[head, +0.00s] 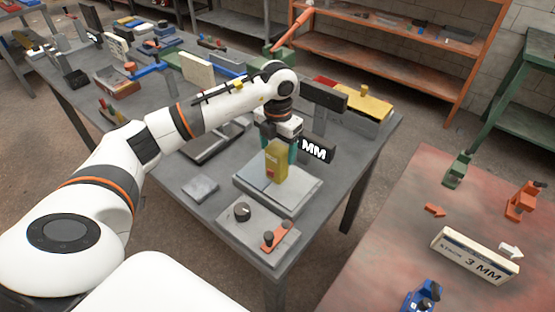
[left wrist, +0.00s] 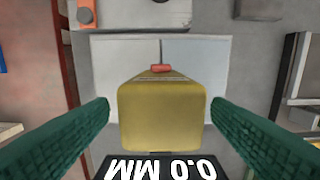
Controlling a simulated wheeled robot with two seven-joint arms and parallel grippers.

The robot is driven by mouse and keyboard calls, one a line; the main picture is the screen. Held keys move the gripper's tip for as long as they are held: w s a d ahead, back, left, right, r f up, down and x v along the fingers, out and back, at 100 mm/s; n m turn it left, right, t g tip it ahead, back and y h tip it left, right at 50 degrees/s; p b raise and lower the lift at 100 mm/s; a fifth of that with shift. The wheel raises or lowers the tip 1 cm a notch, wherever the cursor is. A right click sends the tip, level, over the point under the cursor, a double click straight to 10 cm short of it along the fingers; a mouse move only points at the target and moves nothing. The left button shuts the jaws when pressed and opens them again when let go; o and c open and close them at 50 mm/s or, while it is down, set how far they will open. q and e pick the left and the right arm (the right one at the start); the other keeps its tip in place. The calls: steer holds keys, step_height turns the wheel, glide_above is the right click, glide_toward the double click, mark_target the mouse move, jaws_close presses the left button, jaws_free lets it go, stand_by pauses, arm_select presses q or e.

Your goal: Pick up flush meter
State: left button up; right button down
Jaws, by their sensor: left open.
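The flush meter (head: 277,165) is a yellow block with a small red part low on its face. It stands upright on a pale grey two-part plate (head: 304,189). A black display (head: 318,151) reading "MM" shows beside it, and "0.0 MM" shows upside down in the left wrist view (left wrist: 160,167). My left gripper (head: 279,152) points down over the meter. In the left wrist view the yellow block (left wrist: 161,118) sits between its two green fingers, with a gap on each side. The gripper is open. My right gripper is not in view.
A control panel (head: 262,240) with a dark knob and a red-orange part lies in front of the plate. A small grey block (head: 200,188) lies to its left. Other tools crowd the far bench. A reddish table (head: 390,240) at right holds a "3 MM" box (head: 474,257).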

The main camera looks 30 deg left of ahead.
arm_select(q)
step_height(320, 180, down, 4)
steer(key=shift+s+r+p, duration=0.15)
steer(key=shift+r+p, duration=0.05)
steer(key=shift+p, duration=0.6)
steer(key=shift+a+f, duration=0.1)
steer(key=shift+f, duration=0.25)
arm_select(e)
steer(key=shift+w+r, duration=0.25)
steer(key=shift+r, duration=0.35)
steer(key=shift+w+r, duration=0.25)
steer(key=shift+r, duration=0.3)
arm_select(q)
steer(key=shift+c, duration=0.5)
